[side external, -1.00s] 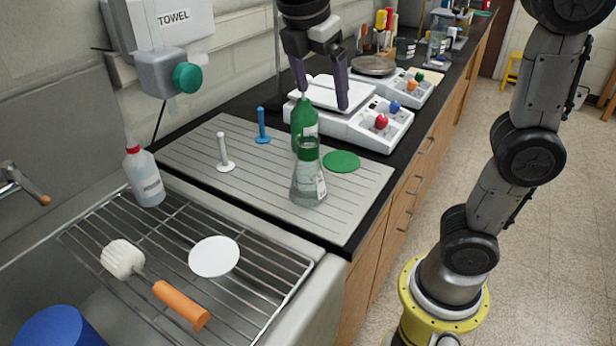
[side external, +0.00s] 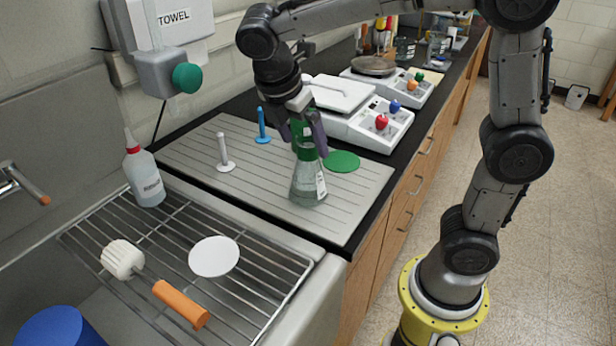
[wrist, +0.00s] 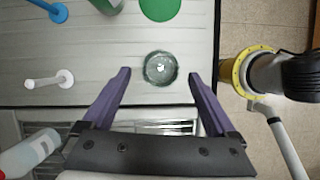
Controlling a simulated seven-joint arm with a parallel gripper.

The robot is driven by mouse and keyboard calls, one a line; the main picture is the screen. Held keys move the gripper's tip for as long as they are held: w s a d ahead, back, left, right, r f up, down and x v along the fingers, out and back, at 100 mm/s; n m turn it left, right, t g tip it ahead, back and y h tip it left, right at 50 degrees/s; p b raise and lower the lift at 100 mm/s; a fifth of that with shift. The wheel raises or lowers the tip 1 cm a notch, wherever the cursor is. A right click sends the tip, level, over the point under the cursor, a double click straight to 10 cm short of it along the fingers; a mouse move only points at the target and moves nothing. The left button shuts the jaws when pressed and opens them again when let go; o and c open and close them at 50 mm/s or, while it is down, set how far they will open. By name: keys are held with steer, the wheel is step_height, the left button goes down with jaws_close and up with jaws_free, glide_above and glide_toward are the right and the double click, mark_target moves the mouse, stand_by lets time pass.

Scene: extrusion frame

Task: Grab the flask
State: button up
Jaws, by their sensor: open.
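The clear glass flask (side external: 308,184) stands upright on the grey grooved drainboard mat. In the wrist view the flask (wrist: 160,68) is seen from above as a round rim, between and near the ends of my fingers. My gripper (side external: 305,148) is open and points down over the flask's upper part, with purple fingers apart. In the wrist view my gripper (wrist: 160,73) has a visible gap on each side of the flask. The flask's neck is partly hidden by the fingers in the side view.
A green bottle (side external: 301,130) stands just behind the flask, partly hidden by my gripper. A green disc (side external: 342,161) lies to the right. White (side external: 224,155) and blue (side external: 262,127) pegs stand left. A squeeze bottle (side external: 144,177) and wire rack (side external: 180,245) are nearer.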

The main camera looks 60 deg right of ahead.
mark_target(308, 154)
steer(key=x, duration=0.4)
steer(key=shift+d+f, duration=0.1)
steer(key=shift+f, duration=0.3)
jaws_close()
steer(key=shift+r, duration=0.1)
